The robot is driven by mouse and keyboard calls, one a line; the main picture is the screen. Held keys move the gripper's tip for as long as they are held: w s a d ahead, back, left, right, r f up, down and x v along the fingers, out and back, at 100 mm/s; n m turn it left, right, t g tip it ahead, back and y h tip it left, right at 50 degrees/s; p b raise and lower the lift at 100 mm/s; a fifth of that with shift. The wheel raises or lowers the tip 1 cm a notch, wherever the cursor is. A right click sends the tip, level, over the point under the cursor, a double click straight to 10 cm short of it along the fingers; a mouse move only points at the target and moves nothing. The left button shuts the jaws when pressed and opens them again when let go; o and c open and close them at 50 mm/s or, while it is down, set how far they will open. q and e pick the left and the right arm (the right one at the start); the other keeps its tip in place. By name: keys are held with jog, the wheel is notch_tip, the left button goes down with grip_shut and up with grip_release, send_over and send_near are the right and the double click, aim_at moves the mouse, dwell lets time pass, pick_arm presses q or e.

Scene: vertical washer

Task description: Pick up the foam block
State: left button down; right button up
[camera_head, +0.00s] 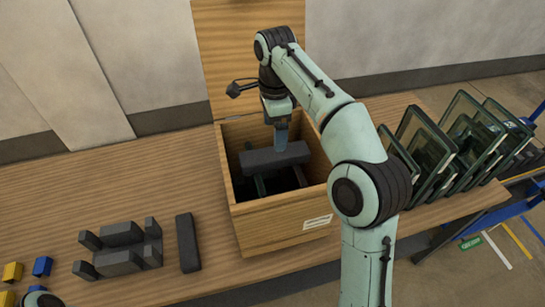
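A long dark grey foam block (262,161) is inside the open wooden box (285,222), lying crosswise near the box's upper part. My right gripper (281,142) reaches down into the box from above, and its fingers meet the middle of the block and appear closed on it. The finger tips are partly hidden by the block. Another long dark block (187,243) lies on the table left of the box. My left gripper is not visible.
The box's wooden lid (240,50) stands open behind it. Green-edged dark panels (430,150) stand in a row to the right of my arm. Small yellow (12,271) and blue (42,266) blocks sit at the far left. The table behind the grouped blocks is clear.

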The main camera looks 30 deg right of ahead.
aim_at(274, 153)
jog(key=f, duration=0.3)
jog(key=shift+s+b, duration=0.2)
jog(key=shift+b, duration=0.1)
jog(key=shift+w+f, duration=0.25)
jog(key=shift+f, duration=0.3)
jog(key=f, duration=0.1)
jog(key=f+b, duration=0.1)
jog(key=f, duration=0.2)
jog(key=shift+s+f+b, duration=0.25)
jog(key=shift+f+b, duration=0.1)
jog(key=shift+b, duration=0.05)
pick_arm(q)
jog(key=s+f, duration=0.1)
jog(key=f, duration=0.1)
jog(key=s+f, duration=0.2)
pick_arm(e)
jog(key=shift+w+a, duration=0.1)
jog(key=shift+w, duration=0.05)
jog(key=c, duration=1)
